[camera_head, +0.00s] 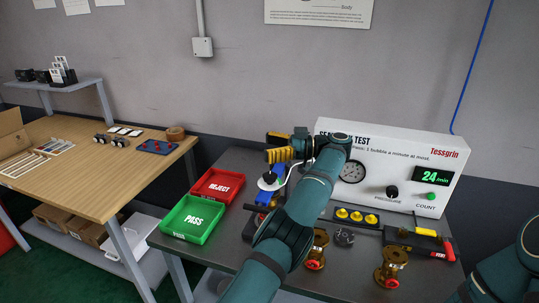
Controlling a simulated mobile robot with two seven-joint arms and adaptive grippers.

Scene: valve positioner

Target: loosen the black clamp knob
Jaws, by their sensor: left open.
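My left arm reaches up across the table, and my left gripper (272,147) points left with its yellow-and-black fingers apart and empty. Below the fingers is a blue fixture (263,197) with a white round part on it. A small black knob (270,178) sits on top of this white part; I cannot tell for certain that it is the clamp knob. The gripper appears above it, apart from it. My left arm hides part of the fixture. My right arm shows at the lower right, its gripper out of the picture.
A white test box (440,160) with a gauge and black pressure knob stands behind. Red (217,186) and green (194,219) trays lie left. Brass valves (391,268), a dark round part (344,237) and a red-handled tool (448,249) occupy the right side.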

